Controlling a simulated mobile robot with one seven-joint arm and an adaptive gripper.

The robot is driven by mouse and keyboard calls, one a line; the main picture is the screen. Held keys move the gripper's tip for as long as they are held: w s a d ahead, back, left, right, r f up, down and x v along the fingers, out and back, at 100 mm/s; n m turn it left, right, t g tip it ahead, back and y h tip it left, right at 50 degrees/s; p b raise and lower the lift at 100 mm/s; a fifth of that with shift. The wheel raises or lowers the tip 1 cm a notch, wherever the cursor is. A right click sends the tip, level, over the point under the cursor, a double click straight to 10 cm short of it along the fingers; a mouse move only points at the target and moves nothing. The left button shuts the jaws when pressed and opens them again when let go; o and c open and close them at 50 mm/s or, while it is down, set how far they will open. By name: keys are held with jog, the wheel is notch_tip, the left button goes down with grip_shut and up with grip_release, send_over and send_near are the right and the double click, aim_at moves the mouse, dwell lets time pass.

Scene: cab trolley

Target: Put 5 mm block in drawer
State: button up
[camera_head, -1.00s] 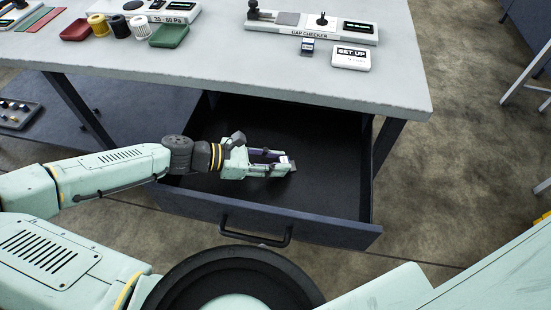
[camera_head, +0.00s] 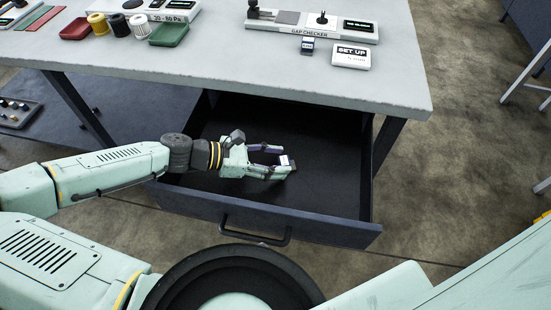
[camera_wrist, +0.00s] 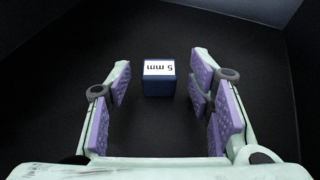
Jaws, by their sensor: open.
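The 5 mm block (camera_wrist: 159,85) is a small dark blue block with a white label that reads "5 mm" upside down in the wrist view. It lies on the black floor of the open drawer (camera_head: 330,188). In the head view the block's white label (camera_head: 284,160) shows at my fingertips. My gripper (camera_head: 280,160) is inside the drawer. In the wrist view my gripper (camera_wrist: 165,85) is open, with its purple pads apart on either side of the block and a gap on both sides.
The grey tabletop (camera_head: 250,65) overhangs the back of the drawer. A gap checker (camera_head: 310,28), another small labelled block (camera_head: 307,46) and a "SET UP" sign (camera_head: 351,57) stand on it. Red (camera_head: 81,25) and green (camera_head: 169,34) trays sit at the left. The drawer's right half is clear.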

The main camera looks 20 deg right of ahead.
jog(key=b+v, duration=0.2)
jog(key=v, duration=0.5)
jog(key=shift+a, duration=0.2)
jog(key=shift+d, duration=0.1)
